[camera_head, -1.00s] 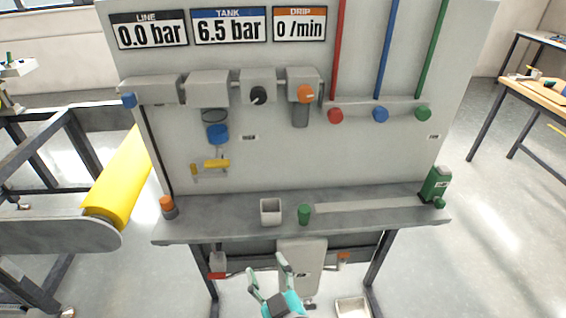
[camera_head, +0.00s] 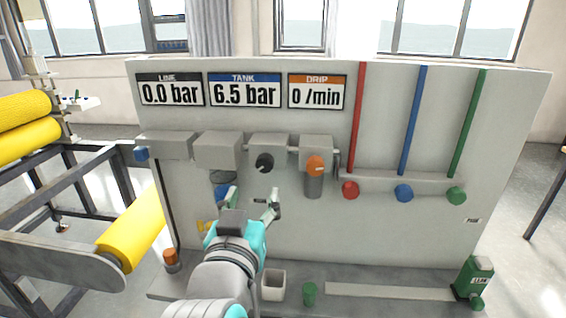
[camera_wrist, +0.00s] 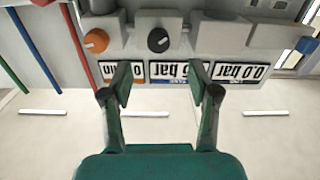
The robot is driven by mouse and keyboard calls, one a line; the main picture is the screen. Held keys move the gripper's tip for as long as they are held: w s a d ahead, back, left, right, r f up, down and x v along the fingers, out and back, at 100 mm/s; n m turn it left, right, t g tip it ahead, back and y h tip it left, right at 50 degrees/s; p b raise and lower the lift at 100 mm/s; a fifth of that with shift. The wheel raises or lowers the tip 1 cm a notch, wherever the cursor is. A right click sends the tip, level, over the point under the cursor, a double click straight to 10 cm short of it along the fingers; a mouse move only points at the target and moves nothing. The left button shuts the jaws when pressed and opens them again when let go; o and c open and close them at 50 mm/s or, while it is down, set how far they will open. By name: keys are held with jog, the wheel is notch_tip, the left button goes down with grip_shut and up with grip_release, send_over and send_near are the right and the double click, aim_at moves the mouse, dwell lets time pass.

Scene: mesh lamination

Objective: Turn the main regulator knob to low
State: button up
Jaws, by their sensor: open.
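The black round knob (camera_head: 264,163), which looks like the main regulator knob, sits on the front of a grey box on the upright panel (camera_head: 400,235). A light pointer mark shows on its face. In the wrist view, which is upside down, the black knob (camera_wrist: 158,40) is beyond the fingertips, roughly centred between them. My gripper (camera_head: 254,198) is open and empty, in front of the panel and below the knob in the head view. Its two fingers are spread apart in the wrist view (camera_wrist: 160,82). It does not touch the knob.
An orange knob (camera_head: 315,166) is just right of the black one. Red (camera_head: 350,190), blue (camera_head: 404,193) and green (camera_head: 456,196) knobs are further right. Displays read LINE 0.0 bar (camera_head: 171,91), TANK 6.5 bar (camera_head: 245,91) and DRIP 0 /min (camera_head: 317,92). A cup (camera_head: 273,286) stands on the shelf.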

aim_at(264, 167)
jog(key=w, duration=1.1)
jog(key=shift+d+r, duration=0.3)
jog(key=shift+r, duration=0.05)
jog(key=shift+s, duration=0.1)
grip_shut()
